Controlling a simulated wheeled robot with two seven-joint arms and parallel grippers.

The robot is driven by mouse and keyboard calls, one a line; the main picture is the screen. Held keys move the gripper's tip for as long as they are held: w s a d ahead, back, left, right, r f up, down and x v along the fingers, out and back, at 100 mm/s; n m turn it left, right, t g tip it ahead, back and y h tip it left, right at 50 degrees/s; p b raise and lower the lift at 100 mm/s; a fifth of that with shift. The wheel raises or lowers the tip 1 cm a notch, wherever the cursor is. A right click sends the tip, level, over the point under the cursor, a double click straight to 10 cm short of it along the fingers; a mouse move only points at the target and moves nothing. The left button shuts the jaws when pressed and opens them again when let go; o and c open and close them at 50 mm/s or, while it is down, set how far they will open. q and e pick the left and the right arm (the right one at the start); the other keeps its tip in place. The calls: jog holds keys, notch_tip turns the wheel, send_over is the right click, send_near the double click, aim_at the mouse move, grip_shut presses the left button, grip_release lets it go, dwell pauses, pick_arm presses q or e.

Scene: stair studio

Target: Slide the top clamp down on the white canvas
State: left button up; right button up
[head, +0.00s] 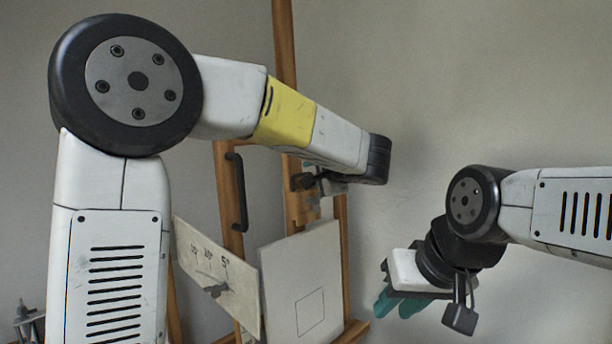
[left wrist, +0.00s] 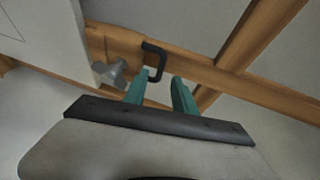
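The white canvas (head: 318,285), with a thin square outline on it, stands on the wooden easel (head: 285,60). The top clamp (head: 300,206) is a wooden block on the mast above the canvas, partly hidden by my left arm. In the left wrist view the clamp (left wrist: 118,44) carries a metal knob (left wrist: 112,72) and a dark C-shaped handle (left wrist: 160,62). My left gripper (left wrist: 160,77) has its teal fingers apart at the handle; I cannot tell whether they touch it. Its fingers are mostly hidden in the head view. My right gripper (head: 398,302) hangs right of the canvas, fingers apart, empty.
A pale board with angle marks (head: 216,275) and a pointer is left of the canvas. A second black handle (head: 237,192) sits on the easel's left post. The plain wall (head: 450,90) is behind, with free room between the easel and my right arm.

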aim_at(304, 175)
pick_arm(q)
jog(key=x, duration=0.4)
grip_shut()
jog(key=shift+f, duration=0.1)
dwell(1.4)
